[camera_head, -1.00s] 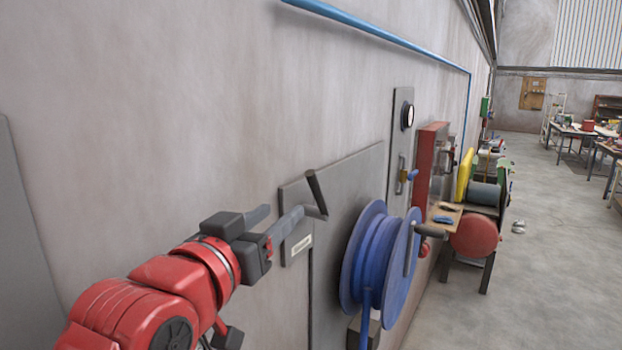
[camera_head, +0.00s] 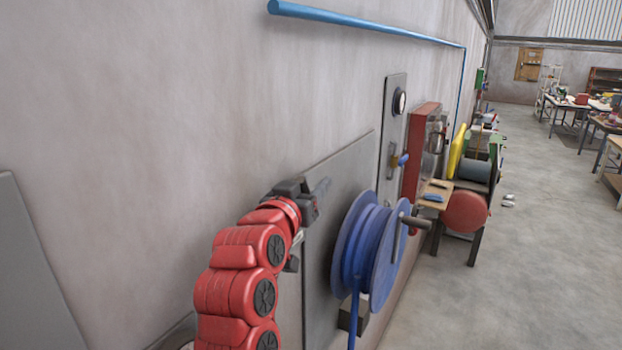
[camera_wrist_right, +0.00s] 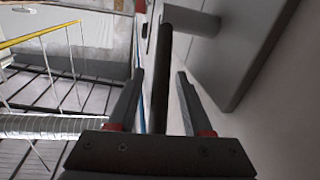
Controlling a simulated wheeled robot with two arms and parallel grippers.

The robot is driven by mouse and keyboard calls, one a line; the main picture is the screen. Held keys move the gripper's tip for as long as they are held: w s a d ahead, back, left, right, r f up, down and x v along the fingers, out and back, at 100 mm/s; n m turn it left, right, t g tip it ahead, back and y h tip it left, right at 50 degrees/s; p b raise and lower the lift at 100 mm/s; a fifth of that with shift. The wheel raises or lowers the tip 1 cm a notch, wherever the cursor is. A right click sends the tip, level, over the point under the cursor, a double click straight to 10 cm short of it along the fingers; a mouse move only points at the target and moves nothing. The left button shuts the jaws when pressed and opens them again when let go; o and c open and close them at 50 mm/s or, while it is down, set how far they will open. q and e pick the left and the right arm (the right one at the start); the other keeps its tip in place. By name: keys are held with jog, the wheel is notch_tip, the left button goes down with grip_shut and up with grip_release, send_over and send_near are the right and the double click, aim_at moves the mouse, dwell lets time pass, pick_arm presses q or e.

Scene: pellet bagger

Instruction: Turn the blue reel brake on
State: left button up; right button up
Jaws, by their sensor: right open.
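The blue reel (camera_head: 370,250) stands out from a grey plate (camera_head: 352,160) on the wall, with a dark crank handle on its front. The brake lever is hidden behind my right gripper (camera_head: 320,190) in the head view. In the right wrist view a dark rod, the lever handle (camera_wrist_right: 164,75), runs lengthwise between the two spread fingers of the right gripper (camera_wrist_right: 158,75). A gap shows on each side of it. A grey round stub (camera_wrist_right: 192,22) joins near its far end. My left gripper is out of view.
A small panel with a round gauge (camera_head: 399,102) and a blue-handled valve (camera_head: 399,161) is mounted above the reel. A red cabinet (camera_head: 421,150) and a red drum (camera_head: 466,211) are beyond.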

grip_shut()
dwell(1.4)
